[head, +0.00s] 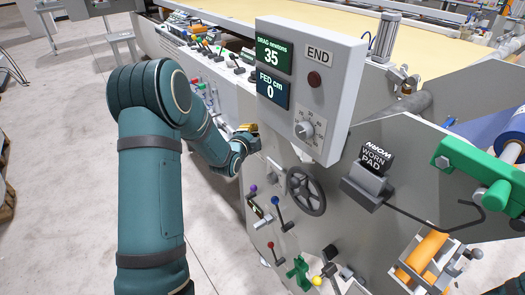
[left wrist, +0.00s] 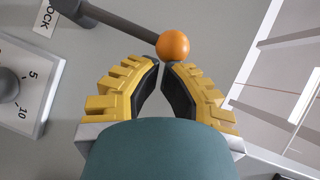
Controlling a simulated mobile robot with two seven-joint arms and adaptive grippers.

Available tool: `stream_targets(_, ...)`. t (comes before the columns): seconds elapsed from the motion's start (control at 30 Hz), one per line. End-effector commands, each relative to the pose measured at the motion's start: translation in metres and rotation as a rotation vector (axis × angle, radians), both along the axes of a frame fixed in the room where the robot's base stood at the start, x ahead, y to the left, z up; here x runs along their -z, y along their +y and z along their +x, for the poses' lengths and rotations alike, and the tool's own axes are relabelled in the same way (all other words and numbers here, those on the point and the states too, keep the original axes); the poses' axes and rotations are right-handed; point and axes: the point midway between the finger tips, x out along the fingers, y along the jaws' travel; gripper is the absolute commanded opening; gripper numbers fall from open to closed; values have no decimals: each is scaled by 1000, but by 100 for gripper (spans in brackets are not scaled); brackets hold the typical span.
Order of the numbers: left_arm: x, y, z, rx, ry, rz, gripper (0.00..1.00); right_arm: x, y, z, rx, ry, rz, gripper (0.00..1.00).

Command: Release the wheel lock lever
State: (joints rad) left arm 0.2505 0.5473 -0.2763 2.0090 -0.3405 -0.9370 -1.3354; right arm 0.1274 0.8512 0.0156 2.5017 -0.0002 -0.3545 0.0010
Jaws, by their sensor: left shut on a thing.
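The wheel lock lever (left wrist: 125,28) shows in the left wrist view as a dark bar ending in an orange ball knob (left wrist: 172,45). A cut-off label (left wrist: 46,14) reading "OCK" is beside its other end. My left gripper (left wrist: 163,72) has yellow fingers with black pads, and its tips are closed together at the knob, shut on the lever. In the head view my left gripper (head: 247,130) is against the machine's side, left of the black handwheel (head: 300,192). The lever cannot be made out there. My right gripper is not in view.
A display box (head: 310,85) reads DRAG 35 and FED 0. Small levers with purple (head: 253,189) and blue (head: 275,201) knobs sit below the gripper. A worn pad block (head: 372,172) and green clamp (head: 480,175) are at right. Clear floor (head: 70,150) lies left.

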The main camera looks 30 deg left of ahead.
Motion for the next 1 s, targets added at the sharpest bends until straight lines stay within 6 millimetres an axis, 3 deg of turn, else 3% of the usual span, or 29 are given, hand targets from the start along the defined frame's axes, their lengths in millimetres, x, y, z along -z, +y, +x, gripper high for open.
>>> stream_targets(0.43, -4, 35, 13, -3, 130, -311, 0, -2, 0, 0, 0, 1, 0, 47)
stream_targets(1.0, -3, 46, 19, 0, 127, -307, 0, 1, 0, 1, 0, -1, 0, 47)
